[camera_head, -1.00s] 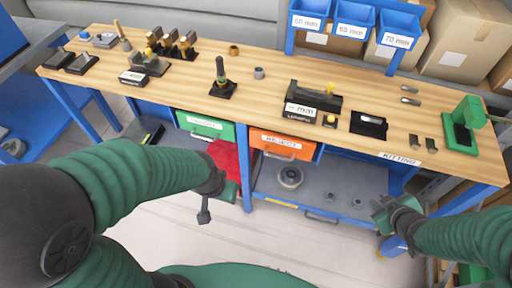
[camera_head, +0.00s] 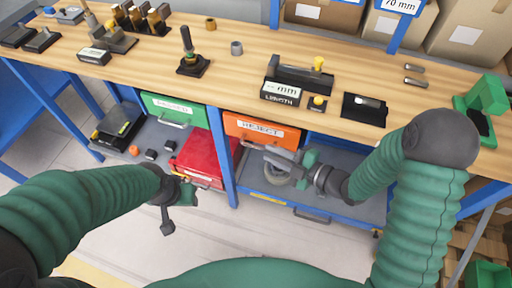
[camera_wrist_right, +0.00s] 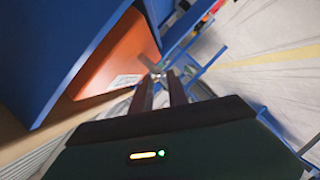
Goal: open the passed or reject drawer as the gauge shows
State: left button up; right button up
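The orange reject drawer (camera_head: 262,130) sits under the bench, with the green drawer (camera_head: 175,109), likely the passed one, to its left. Both look shut. The length gauge (camera_head: 280,92) stands on the bench; its display seems to show dashes and "mm". My right gripper (camera_head: 268,157) is just below and in front of the orange drawer, by its handle. In the right wrist view, its two fingers (camera_wrist_right: 160,88) are apart, with the metal handle (camera_wrist_right: 152,66) at their tips; a firm hold is not visible. My left gripper (camera_head: 172,200) hangs low at left, its fingers unclear.
A blue bench leg (camera_head: 222,160) stands between the drawers. Small fixtures and a green press (camera_head: 485,105) are on the bench top. The floor in front is clear.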

aim_at(257, 146)
jog(key=x, duration=0.5)
jog(key=shift+w+a+b, duration=0.15)
jog(key=shift+a+b, duration=0.2)
jog(key=shift+a, duration=0.05)
jog(key=shift+w+a, duration=0.1)
jog(key=shift+a, duration=0.25)
jog(key=shift+d, duration=0.35)
grip_shut()
jog(key=shift+a+f, duration=0.1)
